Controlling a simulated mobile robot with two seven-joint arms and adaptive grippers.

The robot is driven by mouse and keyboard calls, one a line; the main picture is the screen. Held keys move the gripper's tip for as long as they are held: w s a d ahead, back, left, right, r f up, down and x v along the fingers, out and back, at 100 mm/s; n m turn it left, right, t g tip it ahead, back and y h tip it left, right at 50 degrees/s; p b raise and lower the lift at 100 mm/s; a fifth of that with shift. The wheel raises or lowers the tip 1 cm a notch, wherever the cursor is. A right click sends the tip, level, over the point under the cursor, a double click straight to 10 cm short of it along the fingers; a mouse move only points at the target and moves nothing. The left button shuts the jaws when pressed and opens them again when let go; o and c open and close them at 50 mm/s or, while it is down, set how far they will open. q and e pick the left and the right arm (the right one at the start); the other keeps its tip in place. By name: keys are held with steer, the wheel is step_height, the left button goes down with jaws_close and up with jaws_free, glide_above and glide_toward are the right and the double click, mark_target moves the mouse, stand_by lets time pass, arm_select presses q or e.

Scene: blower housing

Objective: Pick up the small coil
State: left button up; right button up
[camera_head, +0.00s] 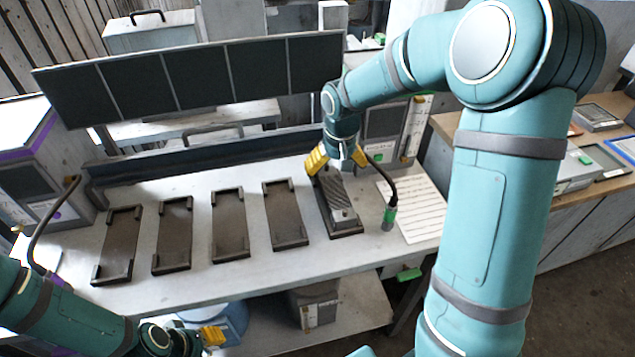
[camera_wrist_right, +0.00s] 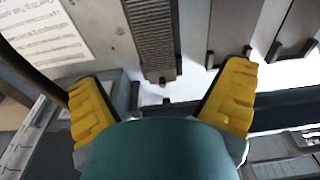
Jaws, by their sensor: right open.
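The small coil (camera_head: 337,190), a grey block with a ribbed face, lies in the rightmost dark tray (camera_head: 348,233) on the light workbench. In the right wrist view the ribbed coil (camera_wrist_right: 152,35) runs down from the top edge, between and beyond the fingers. My right gripper (camera_head: 338,160), with yellow fingers, is open above the far end of that tray. In the right wrist view the right gripper (camera_wrist_right: 163,82) has widely spread fingers with nothing held between them. My left gripper (camera_head: 211,336) is at the bottom edge, below the bench front; only one yellow finger part shows clearly.
Several empty dark trays (camera_head: 230,258) stand in a row to the left. A green-tipped tool (camera_head: 390,214) on a dark cable and a lined white sheet (camera_head: 412,212) are right of the coil. A dark panel (camera_head: 200,75) stands behind. A lower shelf (camera_head: 345,318) holds boxes.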

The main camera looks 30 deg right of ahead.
mark_target(335, 191)
steer(key=f, duration=0.2)
steer(key=w+f+b, duration=0.1)
steer(key=f, duration=0.4)
steer(key=shift+w+d+f, duration=0.2)
steer(key=shift+w+d, duration=0.15)
steer(key=shift+d+f+b, duration=0.15)
steer(key=shift+f+b, duration=0.2)
steer(key=shift+f, duration=1)
steer(key=shift+d+f+b, duration=0.1)
steer(key=shift+f+b, duration=0.2)
steer(key=shift+f, duration=1)
steer(key=c, duration=1.4)
